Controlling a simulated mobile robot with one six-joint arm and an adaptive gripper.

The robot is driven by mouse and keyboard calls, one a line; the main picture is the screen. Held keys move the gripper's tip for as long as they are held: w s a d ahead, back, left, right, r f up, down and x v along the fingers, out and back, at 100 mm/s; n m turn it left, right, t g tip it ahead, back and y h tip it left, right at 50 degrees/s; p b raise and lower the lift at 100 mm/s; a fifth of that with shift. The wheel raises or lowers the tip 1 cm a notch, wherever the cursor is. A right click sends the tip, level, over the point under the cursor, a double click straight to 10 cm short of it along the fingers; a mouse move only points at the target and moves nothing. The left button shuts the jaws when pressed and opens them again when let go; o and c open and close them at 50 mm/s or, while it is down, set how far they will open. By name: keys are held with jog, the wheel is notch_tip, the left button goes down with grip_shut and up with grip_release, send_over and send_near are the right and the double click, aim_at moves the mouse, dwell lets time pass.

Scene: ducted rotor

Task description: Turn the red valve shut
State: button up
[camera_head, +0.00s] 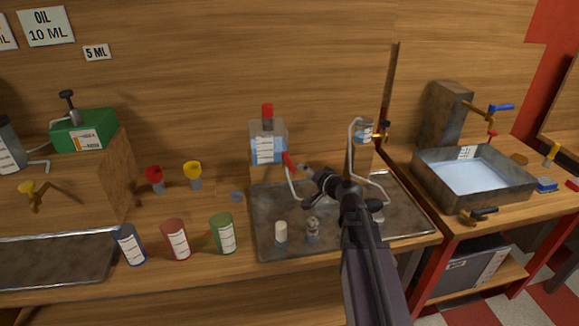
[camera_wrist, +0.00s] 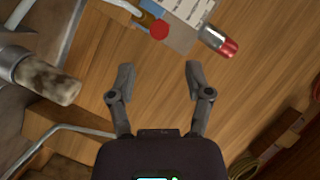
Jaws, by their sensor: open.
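A clear bottle (camera_head: 268,148) with blue liquid and a white label stands at the back edge of the metal tray. The red valve (camera_head: 288,160) sits low on its right side, above a bent pale tube. In the wrist view the red valve (camera_wrist: 158,29) shows as a round red knob beyond my fingertips. My gripper (camera_head: 308,173) is just right of the valve in the head view. In the wrist view my gripper (camera_wrist: 158,78) is open, with nothing between its fingers, and apart from the valve. The bottle's red cap (camera_wrist: 222,43) lies further right there.
A metal tray (camera_head: 272,238) below holds a white cylinder (camera_head: 281,232) and a small metal part (camera_head: 312,229). A second vessel (camera_head: 363,131) with a looped tube stands right of my arm. Coloured cups (camera_head: 177,240) stand left. A water-filled sink (camera_head: 430,180) is at the right.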

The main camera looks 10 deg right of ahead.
aim_at(290, 164)
jog(key=b+x, duration=0.1)
jog(key=x, duration=0.9)
jog(key=shift+b, duration=0.4)
jog(key=shift+s, duration=0.1)
grip_shut()
